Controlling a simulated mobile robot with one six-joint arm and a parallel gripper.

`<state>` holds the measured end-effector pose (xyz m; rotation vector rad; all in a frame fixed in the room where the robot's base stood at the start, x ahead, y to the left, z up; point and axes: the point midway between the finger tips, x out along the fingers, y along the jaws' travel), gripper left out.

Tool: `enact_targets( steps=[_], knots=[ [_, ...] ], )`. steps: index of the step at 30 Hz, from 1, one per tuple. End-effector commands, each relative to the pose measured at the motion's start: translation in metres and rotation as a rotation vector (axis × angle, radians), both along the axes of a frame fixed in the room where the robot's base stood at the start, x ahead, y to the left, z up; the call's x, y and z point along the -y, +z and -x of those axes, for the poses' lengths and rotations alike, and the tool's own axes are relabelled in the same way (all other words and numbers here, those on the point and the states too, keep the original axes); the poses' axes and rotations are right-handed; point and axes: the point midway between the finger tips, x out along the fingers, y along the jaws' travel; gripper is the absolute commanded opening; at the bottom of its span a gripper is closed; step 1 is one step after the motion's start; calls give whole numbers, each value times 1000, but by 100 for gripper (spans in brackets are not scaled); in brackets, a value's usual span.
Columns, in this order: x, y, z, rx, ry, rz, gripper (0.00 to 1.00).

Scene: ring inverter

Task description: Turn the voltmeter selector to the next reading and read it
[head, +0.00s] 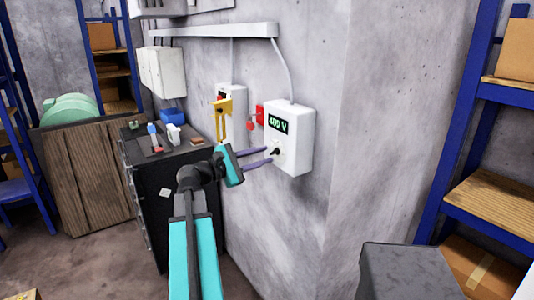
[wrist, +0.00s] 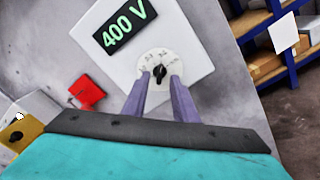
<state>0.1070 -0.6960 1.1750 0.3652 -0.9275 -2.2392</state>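The voltmeter (head: 298,155) is a white box on the grey concrete wall. Its dark display (wrist: 124,27) reads 400 V in green. Below the display is a round white dial with a black selector knob (wrist: 159,71), also visible in the head view (head: 275,151). My gripper (wrist: 158,85) has two purple fingers spread apart, one on each side of the dial's lower part. The fingers point at the knob, with a gap on both sides of it. I cannot tell how far the tips are from the dial face. In the head view my gripper (head: 269,156) reaches the box from the left.
Left of the voltmeter are a red wall piece (head: 260,115) and a white box with a yellow lock-like part (head: 222,108). A dark cabinet (head: 175,185) with small tools on top stands below. Blue shelving (head: 470,120) with cartons is at the right.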

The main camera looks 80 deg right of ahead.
Motion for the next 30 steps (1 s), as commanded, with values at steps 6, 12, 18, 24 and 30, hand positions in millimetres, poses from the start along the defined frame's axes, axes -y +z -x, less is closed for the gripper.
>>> enact_targets(
  steps=[6, 12, 18, 24, 30],
  knots=[
    [13, 1, 14, 0, 0, 0, 26],
    [16, 0, 17, 0, 0, 0, 26],
    [16, 0, 17, 0, 0, 0, 26],
    [16, 0, 17, 0, 0, 0, 0],
    [16, 0, 18, 2, -1, 2, 0]
  ],
)
